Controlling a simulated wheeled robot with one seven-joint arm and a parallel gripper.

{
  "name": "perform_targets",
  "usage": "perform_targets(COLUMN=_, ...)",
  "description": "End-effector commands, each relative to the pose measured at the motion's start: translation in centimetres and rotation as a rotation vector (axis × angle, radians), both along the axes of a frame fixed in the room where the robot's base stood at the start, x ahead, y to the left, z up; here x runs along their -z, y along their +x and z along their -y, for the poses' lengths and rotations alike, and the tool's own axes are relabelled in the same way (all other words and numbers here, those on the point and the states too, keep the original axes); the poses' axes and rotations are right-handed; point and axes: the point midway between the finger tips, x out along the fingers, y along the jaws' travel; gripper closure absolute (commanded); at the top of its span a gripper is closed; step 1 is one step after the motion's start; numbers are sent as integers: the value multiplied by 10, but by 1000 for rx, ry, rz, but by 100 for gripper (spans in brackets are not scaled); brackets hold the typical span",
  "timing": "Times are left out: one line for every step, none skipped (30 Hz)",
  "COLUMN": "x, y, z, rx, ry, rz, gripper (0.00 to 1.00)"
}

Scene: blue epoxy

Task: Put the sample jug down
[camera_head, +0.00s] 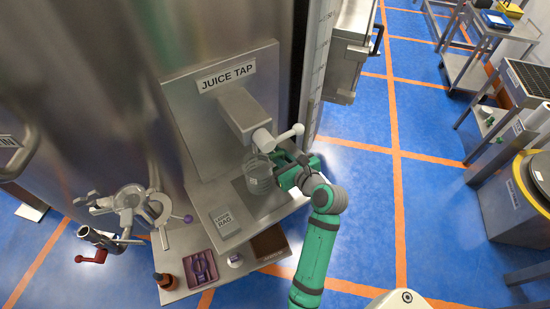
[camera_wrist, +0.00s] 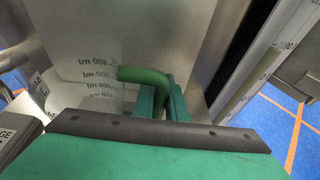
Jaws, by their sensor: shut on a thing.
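The sample jug (camera_head: 257,182) is clear, with volume marks on its side, and is upright beneath the juice tap (camera_head: 258,138). It also shows in the wrist view (camera_wrist: 88,62), with a green handle (camera_wrist: 142,75). My gripper (camera_head: 283,174) is at the jug's right side, shut on the handle; its green fingers (camera_wrist: 166,100) close around it in the wrist view. The jug is over a dark patch on the metal shelf (camera_head: 215,195). I cannot tell whether its base touches the shelf; the base is hidden in the wrist view.
A lower ledge holds a purple tray (camera_head: 202,268), a small dark-orange bottle (camera_head: 165,281) and a brown mat (camera_head: 270,243). A valve with a red handle (camera_head: 91,257) juts out at left.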

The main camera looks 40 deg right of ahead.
Motion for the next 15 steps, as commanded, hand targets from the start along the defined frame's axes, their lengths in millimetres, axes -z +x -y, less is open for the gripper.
perform_targets(x=9, y=0, z=-1, rx=0, ry=4, rz=-3, gripper=100)
perform_targets(x=13, y=0, z=-1, rx=0, ry=4, rz=-4, gripper=100)
perform_targets(x=19, y=0, z=-1, rx=0, ry=3, rz=-3, gripper=100)
perform_targets(x=23, y=0, z=0, rx=0, ry=4, rz=-2, gripper=100)
perform_targets(x=26, y=0, z=0, rx=0, ry=3, rz=-2, gripper=100)
perform_targets(x=29, y=0, z=0, rx=0, ry=2, rz=-1, gripper=100)
perform_targets(x=30, y=0, z=0, rx=-1, ry=1, rz=0, gripper=100)
perform_targets(x=31, y=0, z=0, rx=0, ry=1, rz=0, gripper=100)
perform_targets(x=30, y=0, z=0, rx=0, ry=0, rz=1, gripper=100)
perform_targets(x=30, y=0, z=0, rx=0, ry=0, rz=1, gripper=100)
perform_targets(x=30, y=0, z=0, rx=0, ry=0, rz=1, gripper=100)
perform_targets(x=30, y=0, z=0, rx=0, ry=0, rz=1, gripper=100)
perform_targets(x=30, y=0, z=0, rx=0, ry=0, rz=1, gripper=100)
perform_targets(x=30, y=0, z=0, rx=0, ry=0, rz=0, gripper=100)
perform_targets(x=31, y=0, z=0, rx=0, ry=0, rz=0, gripper=100)
